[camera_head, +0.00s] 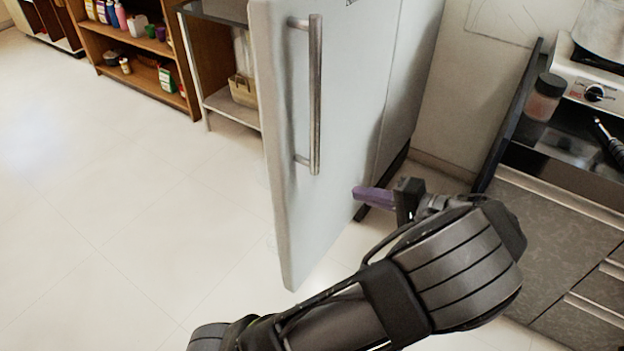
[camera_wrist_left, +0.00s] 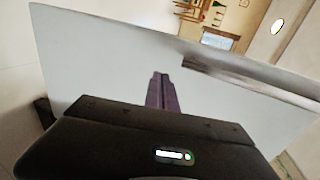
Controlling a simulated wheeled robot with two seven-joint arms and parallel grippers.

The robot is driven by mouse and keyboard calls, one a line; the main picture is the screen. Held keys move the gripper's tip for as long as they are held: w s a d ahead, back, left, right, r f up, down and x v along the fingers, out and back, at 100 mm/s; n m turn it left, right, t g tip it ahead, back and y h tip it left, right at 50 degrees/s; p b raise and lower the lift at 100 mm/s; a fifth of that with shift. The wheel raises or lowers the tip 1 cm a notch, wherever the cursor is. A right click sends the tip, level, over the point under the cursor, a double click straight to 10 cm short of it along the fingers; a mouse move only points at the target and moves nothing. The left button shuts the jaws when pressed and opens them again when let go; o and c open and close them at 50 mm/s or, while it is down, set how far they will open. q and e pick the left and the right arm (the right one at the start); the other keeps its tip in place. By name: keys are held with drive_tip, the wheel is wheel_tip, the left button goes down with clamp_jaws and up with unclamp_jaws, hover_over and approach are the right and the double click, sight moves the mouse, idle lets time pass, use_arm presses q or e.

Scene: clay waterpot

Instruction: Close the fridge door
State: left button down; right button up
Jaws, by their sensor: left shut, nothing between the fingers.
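The fridge door (camera_head: 340,110) is a tall pale grey panel with a vertical metal handle (camera_head: 315,95), standing out into the room in the head view. The fridge body (camera_head: 412,75) is behind it on the right, with a dark base. My left gripper (camera_head: 362,194) has its purple fingers shut and empty, pointing at the lower part of the door's handle-side face. In the left wrist view the shut fingers (camera_wrist_left: 161,88) are in front of the door (camera_wrist_left: 110,65), with the handle (camera_wrist_left: 250,78) at upper right. I cannot tell whether they touch. My right gripper is out of view.
A counter with drawers (camera_head: 565,235) and a stove (camera_head: 590,80) stands on the right, close to my left arm. Wooden shelves (camera_head: 150,90) with bottles stand at the back left. The pale floor (camera_head: 130,220) left of the door is clear.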

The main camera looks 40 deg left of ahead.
sight(300, 177)
use_arm(q)
drive_tip(key=x, duration=0.9)
drive_tip(key=r+x, duration=0.1)
drive_tip(key=x, duration=0.4)
drive_tip(key=shift+a, duration=0.15)
